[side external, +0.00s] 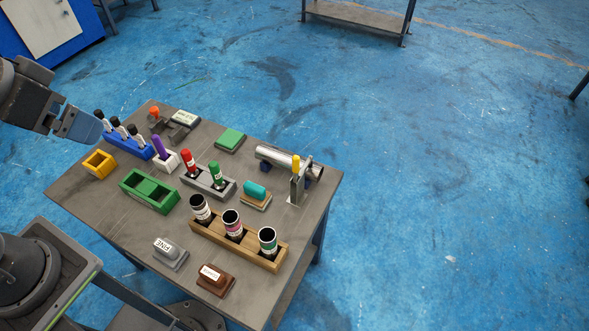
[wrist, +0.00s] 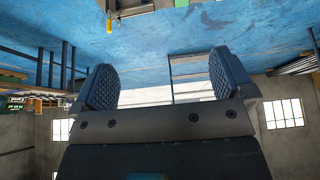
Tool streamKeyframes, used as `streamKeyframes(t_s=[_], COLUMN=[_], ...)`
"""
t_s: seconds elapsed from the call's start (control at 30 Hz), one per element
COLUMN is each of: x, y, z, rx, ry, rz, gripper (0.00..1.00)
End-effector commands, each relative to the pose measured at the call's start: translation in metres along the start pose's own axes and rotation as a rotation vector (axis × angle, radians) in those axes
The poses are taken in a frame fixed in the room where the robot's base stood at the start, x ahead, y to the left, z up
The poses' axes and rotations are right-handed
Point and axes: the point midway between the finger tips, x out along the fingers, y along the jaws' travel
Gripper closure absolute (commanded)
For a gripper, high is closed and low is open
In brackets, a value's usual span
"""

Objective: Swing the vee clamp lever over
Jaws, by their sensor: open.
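A silvery metal tube (side external: 278,157) lies at the far right of the table, on dark supports. By its right end an upright grey bracket (side external: 297,188) carries a yellow-tipped handle (side external: 296,164), which looks like the vee clamp lever and stands about upright. In the wrist view a yellow tip (wrist: 109,27) shows at the top edge, possibly the same handle. My gripper (side external: 90,128) is at the left edge of the table, above and beside the blue marker rack, far from the lever. In the wrist view its two fingers (wrist: 165,85) are wide apart with nothing between them.
Between gripper and tube stand a blue rack (side external: 128,146) of markers, a purple-topped holder (side external: 164,161), a grey rack (side external: 208,183) with red and green markers and a green block (side external: 229,139). A wooden rack (side external: 238,244) of cans and two stamps (side external: 171,252) are nearer.

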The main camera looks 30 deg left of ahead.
Motion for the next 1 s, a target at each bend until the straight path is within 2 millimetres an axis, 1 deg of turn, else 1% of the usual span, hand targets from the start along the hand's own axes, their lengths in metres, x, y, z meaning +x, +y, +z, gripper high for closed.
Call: streamKeyframes(t_s=[0.13, 0.23, 0.3, 0.37, 0.47, 0.57, 0.6, 0.7, 0.77, 0.8, 0.87, 0.97, 1.0], x=[0.000, 0.000, 0.000, 0.001, 0.006, 0.017, 0.023, 0.042, 0.056, 0.066, 0.083, 0.116, 0.129], y=[0.000, 0.001, 0.002, 0.005, 0.013, 0.026, 0.032, 0.048, 0.059, 0.067, 0.079, 0.102, 0.111], z=[0.000, -0.002, -0.009, -0.019, -0.046, -0.077, -0.089, -0.117, -0.132, -0.141, -0.154, -0.171, -0.176], rx=[0.000, 0.000, 0.000, -0.001, -0.002, -0.004, -0.004, -0.006, -0.006, -0.008, -0.007, -0.007, -0.006], ry=[0.000, -0.003, -0.013, -0.029, -0.068, -0.114, -0.132, -0.178, -0.205, -0.223, -0.251, -0.296, -0.314], rz=[0.000, 0.001, 0.005, 0.010, 0.022, 0.034, 0.037, 0.044, 0.047, 0.048, 0.049, 0.047, 0.046], gripper=[0.00, 0.10, 0.16, 0.22, 0.32, 0.41, 0.45, 0.55, 0.60, 0.60, 0.60, 0.60, 0.60])
